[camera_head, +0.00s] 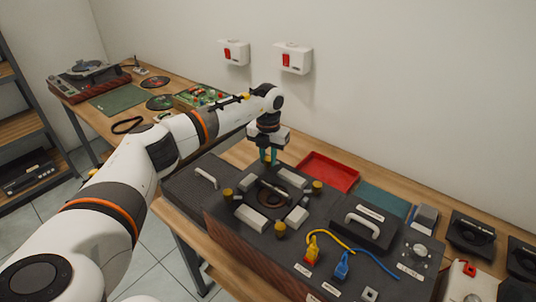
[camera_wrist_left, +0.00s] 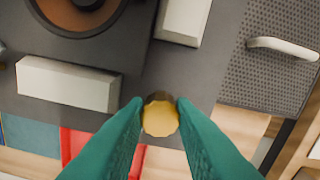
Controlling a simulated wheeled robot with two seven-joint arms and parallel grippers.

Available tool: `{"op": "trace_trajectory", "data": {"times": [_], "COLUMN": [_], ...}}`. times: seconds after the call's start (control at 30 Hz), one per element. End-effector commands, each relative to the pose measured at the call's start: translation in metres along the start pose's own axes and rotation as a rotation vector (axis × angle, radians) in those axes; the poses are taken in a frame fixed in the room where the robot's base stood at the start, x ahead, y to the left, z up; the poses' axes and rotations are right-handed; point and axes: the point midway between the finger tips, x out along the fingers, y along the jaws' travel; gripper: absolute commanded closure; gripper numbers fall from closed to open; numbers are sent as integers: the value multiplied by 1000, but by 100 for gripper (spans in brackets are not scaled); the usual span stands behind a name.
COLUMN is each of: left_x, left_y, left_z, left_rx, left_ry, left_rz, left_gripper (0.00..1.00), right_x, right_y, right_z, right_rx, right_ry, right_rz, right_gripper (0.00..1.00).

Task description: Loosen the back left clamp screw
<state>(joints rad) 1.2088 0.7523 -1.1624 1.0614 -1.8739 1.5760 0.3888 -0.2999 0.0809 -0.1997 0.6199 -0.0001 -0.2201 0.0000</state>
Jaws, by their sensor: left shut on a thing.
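The back left clamp screw is a brass knob (camera_wrist_left: 160,117), seen end-on between the fingertips in the left wrist view. My left gripper (camera_head: 268,158) reaches down on it at the far left corner of the clamp area, its green fingers closed on the knob's sides. In the head view the gripper mostly hides this screw. Three other brass screws show: front left (camera_head: 227,194), front right (camera_head: 280,229) and back right (camera_head: 317,187). They surround a round speaker driver (camera_head: 272,196) with pale clamp blocks, one block (camera_head: 250,219) at the front. My right gripper is not in view.
A red tray (camera_head: 328,170) lies just behind the dark panel. A lidded box with a pale handle (camera_head: 365,222), a yellow plug (camera_head: 312,250) and a blue plug (camera_head: 342,266) are to the right. A grey handle (camera_head: 206,178) is left of the clamps. The wall stands behind.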

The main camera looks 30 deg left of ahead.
Motion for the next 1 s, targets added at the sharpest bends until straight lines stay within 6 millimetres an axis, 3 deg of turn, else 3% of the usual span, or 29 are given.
{"op": "trace_trajectory", "data": {"times": [0.33,0.83,0.87,1.0], "left_x": [-3,-3,-3,-2], "left_y": [0,-1,-1,0], "left_z": [-2,-2,-2,-1], "left_rx": [-123,-138,-138,-138], "left_ry": [6,7,7,5], "left_rz": [1,1,2,1], "left_gripper": [99,99,73,55], "right_x": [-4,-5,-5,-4], "right_y": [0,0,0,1], "right_z": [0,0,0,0], "right_rx": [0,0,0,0], "right_ry": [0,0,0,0], "right_rz": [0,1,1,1], "right_gripper": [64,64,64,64]}}
